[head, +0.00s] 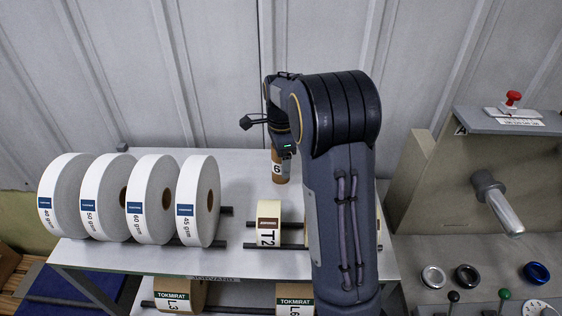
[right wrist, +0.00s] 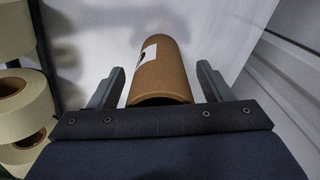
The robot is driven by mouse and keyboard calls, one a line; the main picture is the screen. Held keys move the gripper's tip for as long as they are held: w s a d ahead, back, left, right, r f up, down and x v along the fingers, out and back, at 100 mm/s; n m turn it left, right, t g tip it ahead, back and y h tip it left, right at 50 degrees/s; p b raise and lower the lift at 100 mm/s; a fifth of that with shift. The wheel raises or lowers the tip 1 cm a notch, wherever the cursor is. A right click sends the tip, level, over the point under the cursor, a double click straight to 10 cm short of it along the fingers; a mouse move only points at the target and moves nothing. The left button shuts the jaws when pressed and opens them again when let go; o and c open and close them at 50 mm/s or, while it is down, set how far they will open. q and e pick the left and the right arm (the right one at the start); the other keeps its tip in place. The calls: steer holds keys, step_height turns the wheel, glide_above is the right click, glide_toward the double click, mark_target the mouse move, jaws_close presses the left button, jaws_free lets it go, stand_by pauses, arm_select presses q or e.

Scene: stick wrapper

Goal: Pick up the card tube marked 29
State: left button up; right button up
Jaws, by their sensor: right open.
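A brown card tube (head: 280,176) stands upright on the white table towards the back, below my right gripper in the head view. Its white label shows what looks like a 6; the rest is hidden, so I cannot read 29 on it. In the right wrist view the tube (right wrist: 163,80) lies between the two fingers of my right gripper (right wrist: 160,70), with a gap visible on each side. The gripper is open. My right arm hides part of the table. My left gripper is not in view.
Several large white paper rolls (head: 92,200) stand in a row on the left of the table (head: 240,168). A T2 roll (head: 269,212) stands in front of the tube. A grey machine with a metal spindle (head: 500,208) is at right.

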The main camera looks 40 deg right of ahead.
steer(key=c, duration=1.1)
steer(key=shift+r, duration=0.1)
